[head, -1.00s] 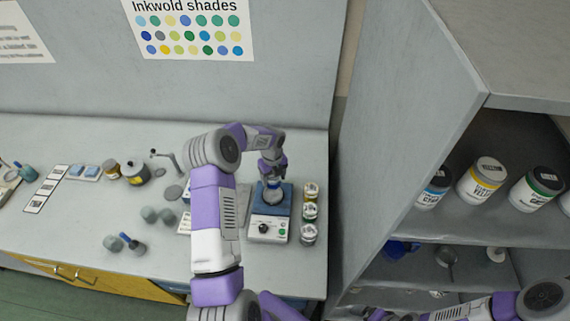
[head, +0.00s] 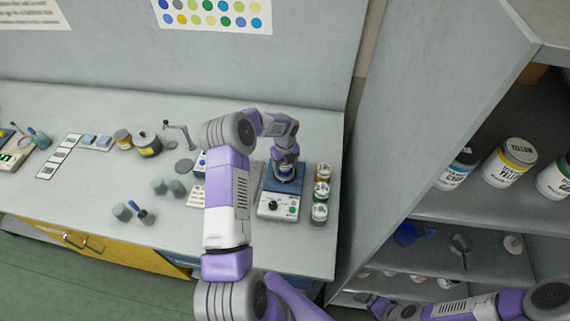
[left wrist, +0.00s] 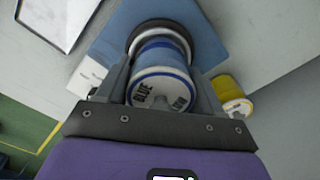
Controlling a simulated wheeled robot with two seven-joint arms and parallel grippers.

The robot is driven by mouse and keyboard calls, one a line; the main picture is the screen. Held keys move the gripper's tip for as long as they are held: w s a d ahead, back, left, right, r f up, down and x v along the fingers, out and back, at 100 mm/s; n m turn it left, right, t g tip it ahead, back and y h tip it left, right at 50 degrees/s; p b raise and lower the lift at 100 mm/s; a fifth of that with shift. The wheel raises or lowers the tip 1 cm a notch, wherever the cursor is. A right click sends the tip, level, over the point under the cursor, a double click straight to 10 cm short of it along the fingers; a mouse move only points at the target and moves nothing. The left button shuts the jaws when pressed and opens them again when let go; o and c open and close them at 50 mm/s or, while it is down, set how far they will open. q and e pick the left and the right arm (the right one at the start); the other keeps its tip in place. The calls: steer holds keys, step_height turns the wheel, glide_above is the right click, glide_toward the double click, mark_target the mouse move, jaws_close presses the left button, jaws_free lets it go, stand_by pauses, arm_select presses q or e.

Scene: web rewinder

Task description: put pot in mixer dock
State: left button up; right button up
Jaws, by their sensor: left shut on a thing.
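The pot (left wrist: 162,88), with a white lid marked BLUE and a blue band, is between the fingers of my left gripper (head: 286,163). That gripper is shut on it, pointing down over the mixer (head: 278,207), a blue-topped unit with a white front panel and a dark knob. In the left wrist view a dark round ring (left wrist: 135,34) shows at the pot's far end, above the blue top. I cannot tell whether the pot is fully seated there. My right gripper (head: 392,310) is at the bottom edge, partly cut off, its fingers unclear.
Several small jars (head: 321,190) stand in a row just right of the mixer. A grey cabinet wall (head: 400,130) rises beyond them, with shelves of labelled pots (head: 510,163). Grey cups (head: 168,186) and tins stand to the left on the counter.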

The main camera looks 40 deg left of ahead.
arm_select(q)
steer(key=shift+f+b, duration=0.3)
steer(key=shift+f, duration=0.05)
stand_by(0.4)
steer(key=o, duration=1.2)
steer(key=shift+o, duration=0.6)
steer(key=shift+r+p, duration=3.4)
steer(key=shift+r, duration=2.15)
